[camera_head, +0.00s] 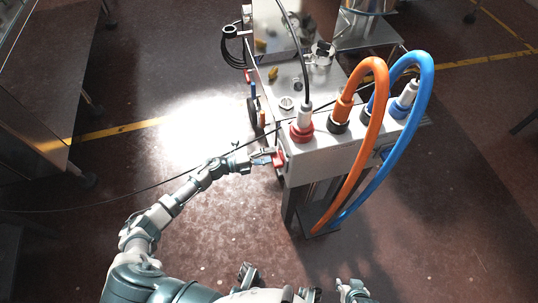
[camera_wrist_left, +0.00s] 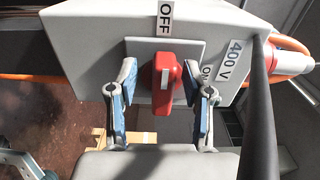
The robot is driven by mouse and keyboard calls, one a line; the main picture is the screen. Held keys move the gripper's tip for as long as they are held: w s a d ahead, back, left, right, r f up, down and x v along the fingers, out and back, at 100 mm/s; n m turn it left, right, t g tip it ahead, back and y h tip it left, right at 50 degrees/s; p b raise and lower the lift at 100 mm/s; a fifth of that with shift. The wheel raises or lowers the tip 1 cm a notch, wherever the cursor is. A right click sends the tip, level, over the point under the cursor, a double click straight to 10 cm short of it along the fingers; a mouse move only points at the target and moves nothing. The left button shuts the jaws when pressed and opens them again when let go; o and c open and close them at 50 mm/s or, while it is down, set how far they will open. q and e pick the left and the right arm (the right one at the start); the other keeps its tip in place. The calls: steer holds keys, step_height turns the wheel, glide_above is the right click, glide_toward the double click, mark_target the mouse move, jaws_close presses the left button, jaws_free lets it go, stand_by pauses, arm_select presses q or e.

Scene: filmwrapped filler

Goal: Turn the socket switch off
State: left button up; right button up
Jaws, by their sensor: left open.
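The socket switch is a red rotary knob (camera_wrist_left: 163,88) on a square grey plate on the side of a grey socket box. In the left wrist view an OFF label (camera_wrist_left: 165,17) is above it and an ON label (camera_wrist_left: 206,72) is to its right. The knob's handle stands roughly upright, with its white mark facing me. My left gripper (camera_wrist_left: 158,76) is open, one blue-padded finger on each side of the knob; contact cannot be told. In the head view my left gripper (camera_head: 262,159) is at the red switch (camera_head: 279,158) on the box's left end.
The grey box (camera_head: 325,155) carries thick orange (camera_head: 375,115) and blue (camera_head: 424,105) cables and a red plug (camera_head: 301,130) with a black cable. In the left wrist view a dark cable (camera_wrist_left: 262,110) runs close on the right.

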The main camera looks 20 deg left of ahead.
arm_select(q)
steer(key=v, duration=1.2)
arm_select(e)
steer(key=shift+d, duration=0.1)
arm_select(q)
steer(key=shift+d+f, duration=0.1)
arm_select(e)
steer(key=shift+d, duration=0.1)
